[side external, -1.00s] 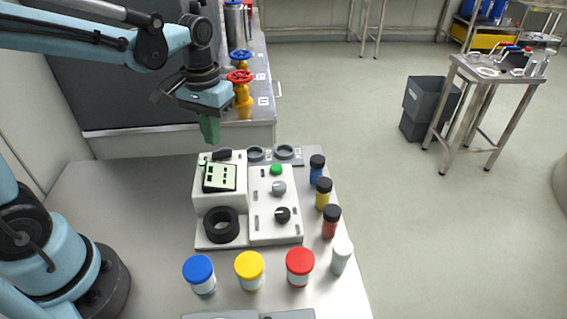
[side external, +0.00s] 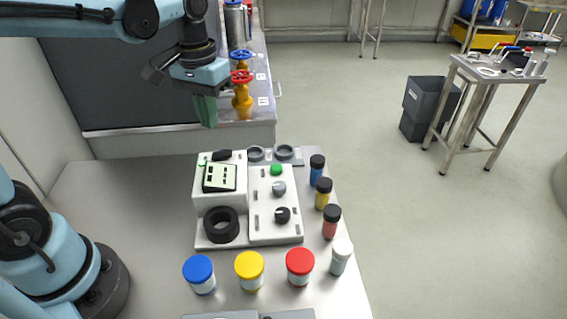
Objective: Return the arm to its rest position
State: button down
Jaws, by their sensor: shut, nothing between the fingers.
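My gripper (side external: 205,112) hangs in the air in the upper left of the side external view, fingers pointing down. Its green fingers are together with nothing between them. It is above and behind the white device (side external: 208,200), which has a small display and a black ring on its front, and it touches nothing. My arm reaches in from the left edge at the top of the picture.
A white control panel (side external: 262,225) with a green button and dark knobs adjoins the device. Jars with blue (side external: 198,268), yellow (side external: 249,264) and red (side external: 300,261) lids stand in front. Small vials (side external: 323,192) line the right. Red (side external: 241,77) and blue valve wheels are behind my gripper.

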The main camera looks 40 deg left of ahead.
jog(key=shift+s+d+f+m+t, duration=0.3)
jog(key=shift+s+m+t, duration=0.2)
jog(key=shift+s+t, duration=0.5)
jog(key=shift+s+d+f+m+t, duration=0.3)
jog(key=shift+s+m+t, duration=0.25)
jog(key=shift+t, duration=0.8)
jog(key=shift+s+d+f+m+t, duration=0.3)
jog(key=shift+s+m+t, duration=0.15)
jog(key=shift+s+t, duration=0.55)
